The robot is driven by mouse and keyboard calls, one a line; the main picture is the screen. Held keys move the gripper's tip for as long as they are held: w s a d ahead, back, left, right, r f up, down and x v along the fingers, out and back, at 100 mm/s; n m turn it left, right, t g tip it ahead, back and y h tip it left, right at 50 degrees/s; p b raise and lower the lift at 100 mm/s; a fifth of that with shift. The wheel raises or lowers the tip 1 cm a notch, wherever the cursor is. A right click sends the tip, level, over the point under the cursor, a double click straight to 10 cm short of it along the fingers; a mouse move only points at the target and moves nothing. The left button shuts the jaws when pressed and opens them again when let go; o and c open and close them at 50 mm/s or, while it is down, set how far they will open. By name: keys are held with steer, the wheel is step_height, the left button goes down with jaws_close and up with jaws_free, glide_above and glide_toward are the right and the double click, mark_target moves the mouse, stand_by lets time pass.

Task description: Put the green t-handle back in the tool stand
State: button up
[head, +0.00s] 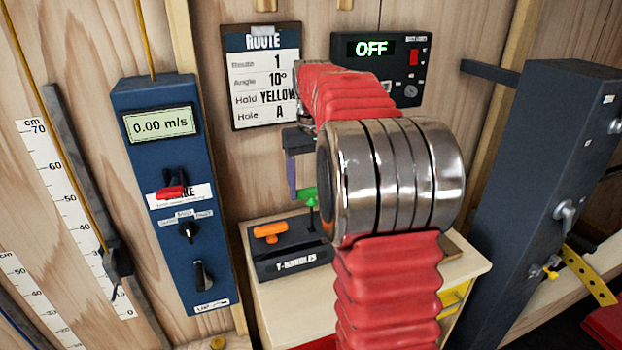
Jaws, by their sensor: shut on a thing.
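The green t-handle (309,194) is upright at the right part of the tool stand, with its dark shaft pointing down. Whether the shaft tip is in a hole or above the stand is hard to tell. The dark tool stand (292,265), labelled "T-HANDLES", sits on a light wooden cabinet. An orange t-handle (270,232) stands in its left part. My gripper (298,190) is shut on the green t-handle, with one purplish finger showing at its left. My red and metal arm hides the stand's right end and part of the gripper.
A blue panel (175,250) with a speed display and knobs stands left of the cabinet (262,310). A route board (263,77) and a control box (408,95) reading OFF hang behind. A dark blue post (530,190) stands at right.

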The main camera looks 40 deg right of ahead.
mark_target(312, 202)
steer(key=shift+f, duration=4.3)
steer(key=o, duration=1.3)
steer(key=shift+c, duration=0.2)
steer(key=shift+r, duration=0.1)
step_height(312, 202, up, 14)
steer(key=shift+f, duration=0.25)
steer(key=shift+w, duration=0.1)
